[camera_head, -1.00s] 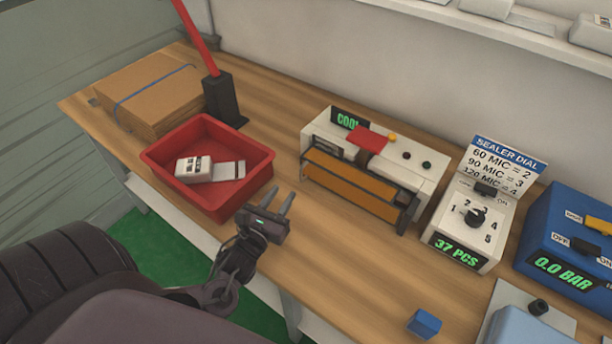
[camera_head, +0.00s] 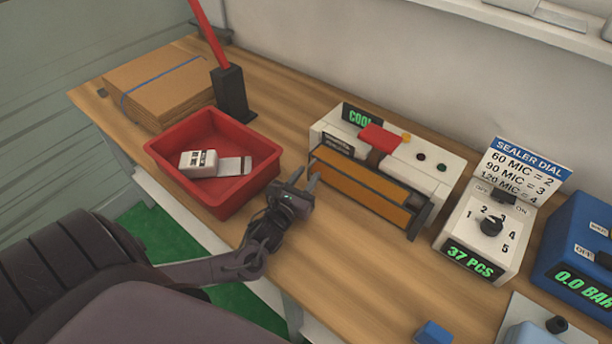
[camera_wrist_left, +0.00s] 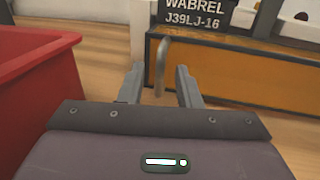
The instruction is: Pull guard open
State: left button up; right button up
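The white sealer (camera_head: 447,171) stands at the back middle of the bench, with a lit "COOL" display and a red block on top. Its orange guard (camera_head: 360,187) runs along the front in a dark frame and also shows in the left wrist view (camera_wrist_left: 225,70). A thin grey upright handle (camera_wrist_left: 160,62) shows at the guard's left end. My left gripper (camera_head: 306,178) is open and empty, just left of the guard. In the left wrist view, the handle lines up between the gripper's two fingers (camera_wrist_left: 158,85); I cannot tell if they touch it. My right gripper is not in view.
A red bin (camera_head: 170,160) with white packs stands close left of my left gripper. A cardboard stack (camera_head: 160,90) and a red lever (camera_head: 210,35) are behind it. A dial box (camera_head: 486,240) and a blue unit (camera_head: 575,235) stand right. The bench front is mostly clear.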

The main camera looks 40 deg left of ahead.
pick_arm(q)
grip_shut()
dwell(0.5)
